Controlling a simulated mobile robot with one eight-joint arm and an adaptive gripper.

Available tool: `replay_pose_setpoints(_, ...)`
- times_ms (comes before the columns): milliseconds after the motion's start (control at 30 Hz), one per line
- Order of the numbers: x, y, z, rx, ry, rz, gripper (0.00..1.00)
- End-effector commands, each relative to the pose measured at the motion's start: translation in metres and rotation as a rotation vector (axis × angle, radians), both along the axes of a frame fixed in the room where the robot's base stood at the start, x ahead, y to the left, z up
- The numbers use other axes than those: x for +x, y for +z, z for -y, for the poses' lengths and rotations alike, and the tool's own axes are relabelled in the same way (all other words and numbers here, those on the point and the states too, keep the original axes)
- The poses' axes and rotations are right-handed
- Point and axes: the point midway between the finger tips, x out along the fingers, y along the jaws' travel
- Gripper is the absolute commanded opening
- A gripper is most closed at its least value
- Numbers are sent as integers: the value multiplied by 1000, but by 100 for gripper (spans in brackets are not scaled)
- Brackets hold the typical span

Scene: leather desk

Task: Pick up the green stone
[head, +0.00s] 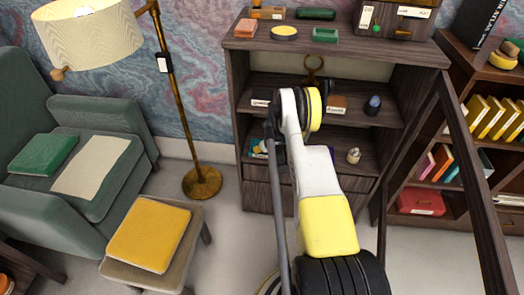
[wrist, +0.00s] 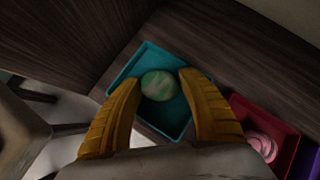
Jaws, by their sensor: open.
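The green stone (wrist: 159,86) is round, pale green with lighter streaks. It sits in a small teal tray (wrist: 176,124) in the wrist view. My gripper (wrist: 161,79) is open, with one yellow finger on each side of the stone. The fingertips are close to the stone; I cannot tell whether they touch it. A bit of teal, likely the tray (head: 258,147), shows on the lower shelf.
A red tray (wrist: 262,117) with a pink round item (wrist: 262,146) stands right of the teal tray, with a purple edge beyond. A dark wooden wall rises at the left of the wrist view. A small pale jar (head: 353,156) stands on the lower shelf, right of my arm.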

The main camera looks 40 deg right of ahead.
Motion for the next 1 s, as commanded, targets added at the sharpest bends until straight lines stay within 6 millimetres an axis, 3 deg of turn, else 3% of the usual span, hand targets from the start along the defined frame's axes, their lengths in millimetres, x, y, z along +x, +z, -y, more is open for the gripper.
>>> replay_pose_setpoints(167, 0, 2, 0, 0, 0, 0, 46)
replay_pose_setpoints(300, 0, 2, 0, 0, 0, 0, 7)
replay_pose_setpoints(767, 0, 4, 1, 0, 0, 0, 6)
replay_pose_setpoints(1000, 3, 21, 5, -2, 2, -3, 6)
